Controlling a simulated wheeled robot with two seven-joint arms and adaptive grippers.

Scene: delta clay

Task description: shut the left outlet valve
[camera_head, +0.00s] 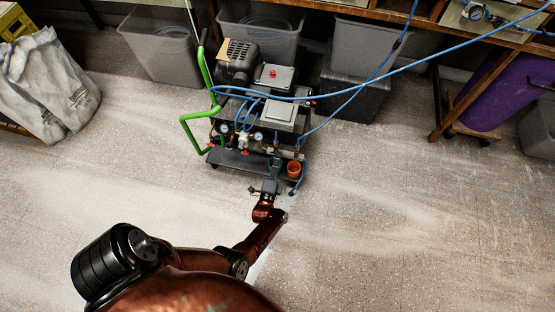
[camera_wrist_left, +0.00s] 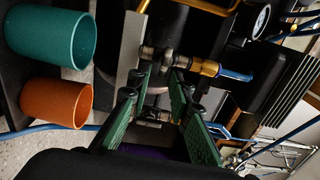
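The cart (camera_head: 232,160) carries two outlets with blue hoses at its front right. The left outlet (camera_head: 277,140) is partly hidden by my left gripper (camera_head: 273,176), which is at the cart's front edge. In the left wrist view, the metal and brass left outlet valve (camera_wrist_left: 165,60) lies just beyond my left gripper's green-padded fingertips (camera_wrist_left: 162,82). The fingers are apart, with nothing clearly held between them. The valve handle's angle cannot be told. The right outlet (camera_head: 297,150) also shows lower in the left wrist view (camera_wrist_left: 153,116), behind the fingers. My right gripper is out of view.
A teal cup (camera_wrist_left: 52,36) and an orange cup (camera_wrist_left: 56,103) stand close beside the fingers; the orange one also shows in the head view (camera_head: 294,169). A pressure gauge (camera_wrist_left: 262,18) is near the valve. Blue hoses (camera_head: 350,91) cross above the cart. Floor in front is clear.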

